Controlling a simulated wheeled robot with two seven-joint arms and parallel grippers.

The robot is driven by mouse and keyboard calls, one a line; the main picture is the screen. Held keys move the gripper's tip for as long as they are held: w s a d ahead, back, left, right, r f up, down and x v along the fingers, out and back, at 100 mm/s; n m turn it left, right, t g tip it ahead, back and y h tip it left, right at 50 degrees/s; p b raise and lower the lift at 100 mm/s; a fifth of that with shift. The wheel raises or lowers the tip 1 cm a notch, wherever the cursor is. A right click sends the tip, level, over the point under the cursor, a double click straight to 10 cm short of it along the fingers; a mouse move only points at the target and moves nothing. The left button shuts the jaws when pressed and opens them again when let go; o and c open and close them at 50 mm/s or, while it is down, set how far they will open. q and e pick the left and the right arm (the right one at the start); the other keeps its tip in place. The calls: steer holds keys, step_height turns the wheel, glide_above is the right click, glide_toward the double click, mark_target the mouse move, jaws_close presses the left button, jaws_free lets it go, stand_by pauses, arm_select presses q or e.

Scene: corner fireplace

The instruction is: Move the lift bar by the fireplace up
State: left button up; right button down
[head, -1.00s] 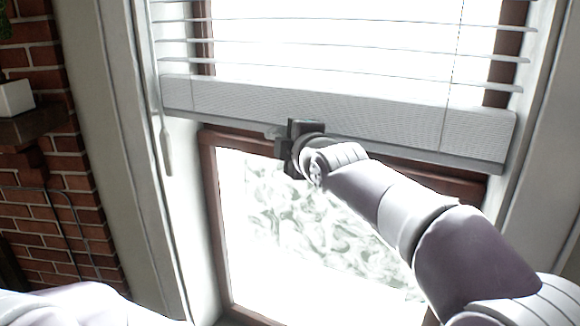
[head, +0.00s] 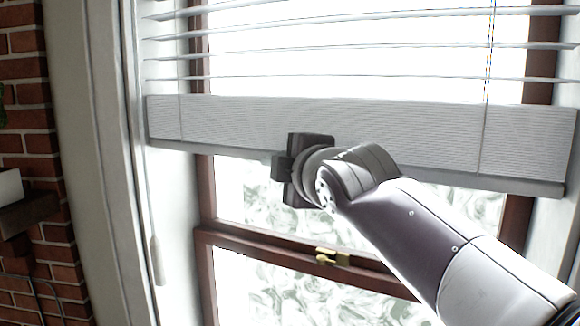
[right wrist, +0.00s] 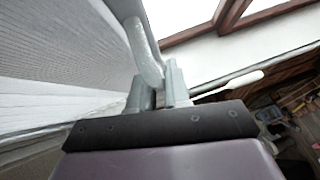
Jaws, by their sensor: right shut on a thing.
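The lift bar (head: 430,145) is the wide pale grey ribbed rail at the bottom of the white window blind. It spans the window in the head view, with window glass showing below it. My right gripper (head: 283,168) is at the bar's lower edge, left of its middle. In the right wrist view, the gripper (right wrist: 160,88) is shut on a light grey curved handle (right wrist: 143,52) of the lift bar (right wrist: 60,45). In the head view my gripper and wrist hide the handle. My left gripper is not in view.
Thin slats (head: 350,48) hang above the bar. A brown window crossbar with a brass latch (head: 332,257) lies below it. A cord with a pale pull (head: 157,260) hangs at the left. A brick wall (head: 30,100) and a small shelf (head: 25,222) stand further left.

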steer(key=shift+s+r, duration=0.1)
steer(key=shift+r, duration=0.35)
steer(key=c, duration=1.5)
jaws_free()
steer(key=o, duration=0.3)
steer(key=shift+f, duration=0.1)
steer(key=shift+s+d+f+b, duration=0.1)
steer(key=shift+s+f+b, duration=0.05)
steer(key=shift+s+b, duration=0.15)
steer(key=b+v, duration=0.5)
steer(key=v, duration=0.7)
